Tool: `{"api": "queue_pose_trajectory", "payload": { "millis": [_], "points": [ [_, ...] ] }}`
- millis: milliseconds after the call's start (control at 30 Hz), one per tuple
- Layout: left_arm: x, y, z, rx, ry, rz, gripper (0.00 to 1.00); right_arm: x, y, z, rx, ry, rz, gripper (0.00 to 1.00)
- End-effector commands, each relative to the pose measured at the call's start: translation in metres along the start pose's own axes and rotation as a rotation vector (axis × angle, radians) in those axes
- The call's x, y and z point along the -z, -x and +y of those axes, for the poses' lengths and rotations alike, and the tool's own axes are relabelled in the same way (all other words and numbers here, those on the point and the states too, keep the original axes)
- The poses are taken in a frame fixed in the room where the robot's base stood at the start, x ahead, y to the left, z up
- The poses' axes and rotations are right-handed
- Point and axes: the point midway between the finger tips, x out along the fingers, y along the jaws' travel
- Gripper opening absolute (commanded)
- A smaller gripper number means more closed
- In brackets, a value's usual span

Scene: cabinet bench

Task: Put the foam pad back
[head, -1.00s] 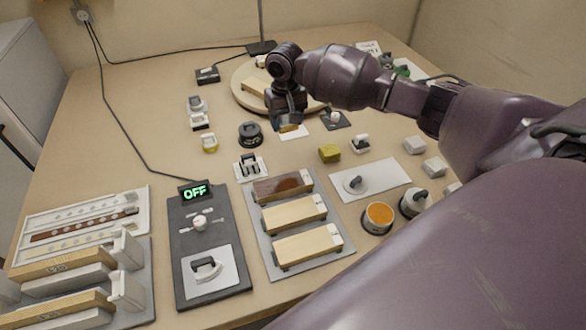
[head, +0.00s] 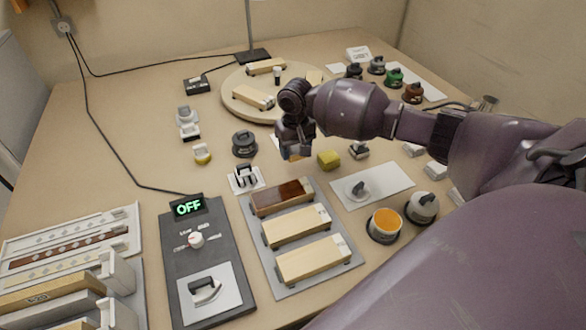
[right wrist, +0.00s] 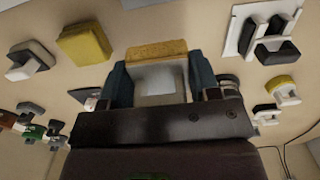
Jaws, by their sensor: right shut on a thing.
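My right gripper (head: 294,152) is shut on a small block with a tan-orange foam face, which I take to be the foam pad (head: 294,157). In the right wrist view the pad (right wrist: 156,51) shows its tan edge beyond a pale grey body, between the two dark fingers (right wrist: 157,82). It appears held above the bench, left of a yellow sponge block (head: 329,160), which also shows in the wrist view (right wrist: 85,45). A white holder with black parts (head: 246,178) stands nearer and left; the wrist view shows it too (right wrist: 265,38). My left gripper is not in view.
A tray (head: 285,291) carries one brown-coated and two pale wood blocks. A dark control panel (head: 214,265) reads OFF. An orange-filled pot (head: 384,225) and a white plate (head: 372,186) stand right. A round turntable (head: 234,106) with wood blocks is behind; a black round tool (head: 244,143) is left.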

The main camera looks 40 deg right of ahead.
Motion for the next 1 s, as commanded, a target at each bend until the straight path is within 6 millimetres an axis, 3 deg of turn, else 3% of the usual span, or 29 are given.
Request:
{"api": "queue_pose_trajectory", "payload": {
  "millis": [33,333,633,1000],
  "points": [
    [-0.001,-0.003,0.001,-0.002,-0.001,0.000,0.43,-0.001,-0.010,0.000,-0.002,0.000,-0.004,0.34],
    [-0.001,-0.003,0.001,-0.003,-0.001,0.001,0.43,0.000,-0.026,0.000,-0.001,0.001,-0.002,0.34],
    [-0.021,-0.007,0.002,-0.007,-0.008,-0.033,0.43,-0.001,-0.073,0.001,-0.002,0.000,-0.005,0.34],
    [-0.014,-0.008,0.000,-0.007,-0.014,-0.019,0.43,0.000,-0.074,0.000,0.000,0.001,0.002,0.34]
  ]
}}
